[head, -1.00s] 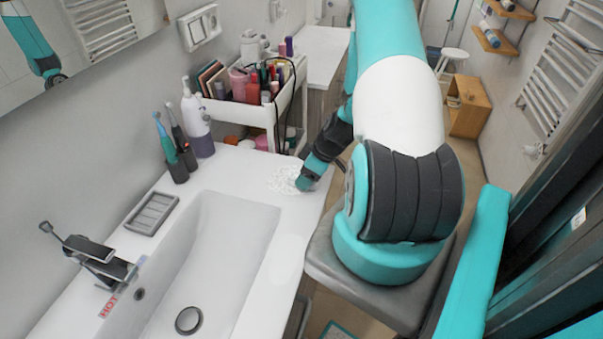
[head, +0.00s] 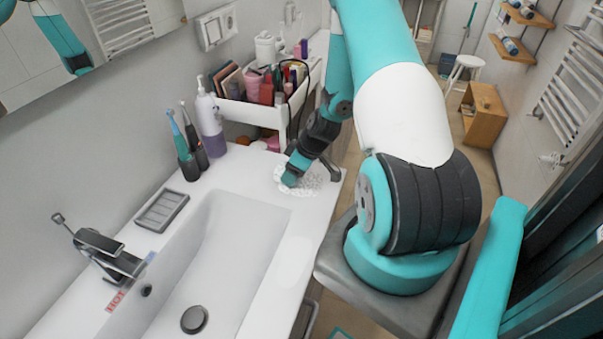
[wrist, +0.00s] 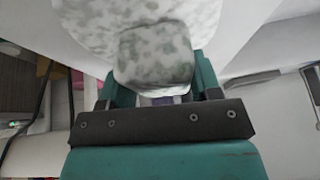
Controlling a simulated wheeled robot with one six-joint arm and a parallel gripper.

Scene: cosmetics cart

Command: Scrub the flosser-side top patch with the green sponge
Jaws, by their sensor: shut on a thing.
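A white, speckled foamy patch (head: 312,182) lies on the countertop beyond the basin, on the side by the white and purple flosser (head: 210,128). My gripper (head: 289,179) reaches down at the left part of this patch. In the wrist view my gripper (wrist: 155,98) is shut on the sponge (wrist: 155,55), a rounded block covered in whitish and grey-green speckles. The patch (wrist: 100,18) shows just beyond the sponge, and the two seem to touch. In the head view the sponge cannot be told apart from the fingertips.
Toothbrushes in a dark holder (head: 187,165) stand left of the patch, by the wall. The basin (head: 225,250), faucet (head: 105,255) and grey soap dish (head: 162,210) are nearer. The counter's right edge is close to the patch.

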